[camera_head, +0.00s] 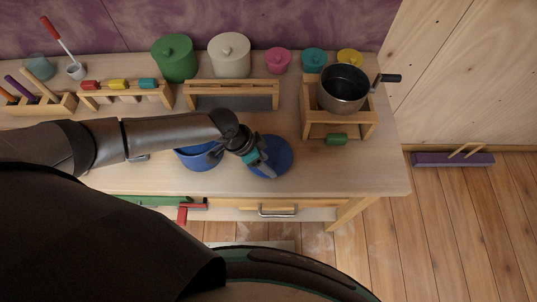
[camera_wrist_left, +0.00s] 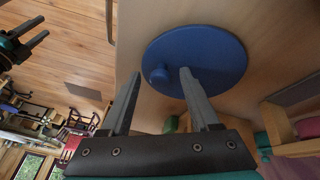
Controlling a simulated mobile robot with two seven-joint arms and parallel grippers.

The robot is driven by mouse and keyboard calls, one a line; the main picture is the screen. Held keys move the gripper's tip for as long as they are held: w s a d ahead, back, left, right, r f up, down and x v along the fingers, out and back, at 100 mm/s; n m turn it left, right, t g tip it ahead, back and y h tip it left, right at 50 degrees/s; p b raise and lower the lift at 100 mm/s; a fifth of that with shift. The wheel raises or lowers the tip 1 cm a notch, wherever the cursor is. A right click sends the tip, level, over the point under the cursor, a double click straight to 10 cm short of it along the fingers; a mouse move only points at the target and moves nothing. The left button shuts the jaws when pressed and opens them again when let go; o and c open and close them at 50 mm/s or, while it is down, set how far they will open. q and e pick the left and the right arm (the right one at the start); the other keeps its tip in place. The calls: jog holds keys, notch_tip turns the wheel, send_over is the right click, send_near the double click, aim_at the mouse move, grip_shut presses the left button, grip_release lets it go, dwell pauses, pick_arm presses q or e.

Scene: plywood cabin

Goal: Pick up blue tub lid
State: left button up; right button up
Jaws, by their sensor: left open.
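The blue tub lid (camera_head: 281,150) is a round disc on the table, just right of the open blue tub (camera_head: 198,160). My right gripper (camera_wrist_left: 46,26) shows far off at the upper left of the wrist view, fingers apart and empty.
A dark pot (camera_head: 343,92) sits on a wooden stand (camera_head: 354,124) right of the lid, with a green block (camera_head: 336,140) at its front. A wooden rack (camera_head: 232,88) stands behind. The front-right tabletop is clear.

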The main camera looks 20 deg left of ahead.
pick_arm(q)
jog(key=shift+c, duration=0.2)
grip_shut()
dwell(0.4)
